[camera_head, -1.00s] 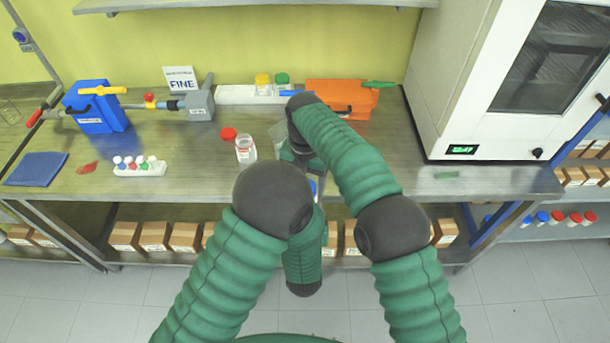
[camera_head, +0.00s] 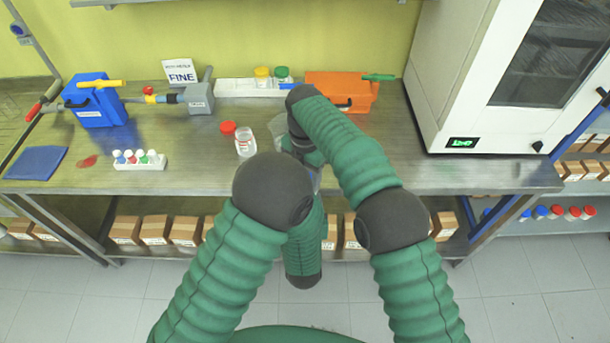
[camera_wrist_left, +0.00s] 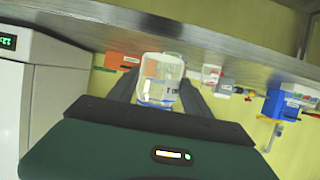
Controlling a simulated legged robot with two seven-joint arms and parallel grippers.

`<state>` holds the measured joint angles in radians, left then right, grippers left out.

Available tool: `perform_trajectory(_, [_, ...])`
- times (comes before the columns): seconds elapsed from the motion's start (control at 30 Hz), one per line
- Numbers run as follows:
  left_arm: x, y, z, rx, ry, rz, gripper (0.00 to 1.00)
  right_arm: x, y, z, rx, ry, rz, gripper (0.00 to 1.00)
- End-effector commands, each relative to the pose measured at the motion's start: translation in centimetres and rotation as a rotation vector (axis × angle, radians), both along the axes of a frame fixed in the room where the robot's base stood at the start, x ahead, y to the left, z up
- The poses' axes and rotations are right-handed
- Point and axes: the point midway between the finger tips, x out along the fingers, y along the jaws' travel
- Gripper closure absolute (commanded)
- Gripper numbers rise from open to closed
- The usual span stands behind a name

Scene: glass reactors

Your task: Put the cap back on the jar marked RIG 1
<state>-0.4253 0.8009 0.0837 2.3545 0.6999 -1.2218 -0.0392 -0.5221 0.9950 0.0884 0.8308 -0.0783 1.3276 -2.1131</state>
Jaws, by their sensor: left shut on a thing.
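My left gripper (camera_wrist_left: 160,82) is shut on a clear jar (camera_wrist_left: 160,70) in the left wrist view, which is upside down. A second clear jar (camera_head: 246,143) with a small label stands on the bench left of my arms. A red cap (camera_head: 228,128) lies on the bench beside it, just behind and to the left. I cannot read RIG 1 on either jar.
A rack of small capped vials (camera_head: 139,161) and a blue cloth (camera_head: 35,163) are at the left. An orange box (camera_head: 340,92) is behind, and a white oven (camera_head: 437,80) at the right.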

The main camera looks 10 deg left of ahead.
Motion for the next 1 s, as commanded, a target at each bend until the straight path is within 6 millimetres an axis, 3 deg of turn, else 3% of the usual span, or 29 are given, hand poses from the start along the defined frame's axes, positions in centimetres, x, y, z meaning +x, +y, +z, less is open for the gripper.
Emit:
perform_trajectory(0.27, [0.0,-0.2,0.0,-0.001,0.0,-0.005,1.0,0.0,0.2,0.1,0.003,-0.002,-0.026,0.96])
perform_trajectory(0.3, [0.0,-0.2,0.0,-0.001,0.0,-0.005,1.0,0.0,0.2,0.1,0.004,-0.002,-0.026,0.44])
perform_trajectory(0.43, [0.0,-0.2,0.0,-0.001,0.0,-0.005,1.0,0.0,0.2,0.0,0.003,-0.002,-0.025,0.27])
perform_trajectory(0.77, [0.0,-0.1,0.0,-0.001,0.0,-0.002,1.0,0.0,0.1,0.3,0.002,-0.002,-0.025,0.26])
perform_trajectory(1.0, [0.0,-0.1,0.0,-0.001,-0.001,-0.002,1.0,0.1,0.1,3.6,0.002,-0.003,-0.025,0.26])
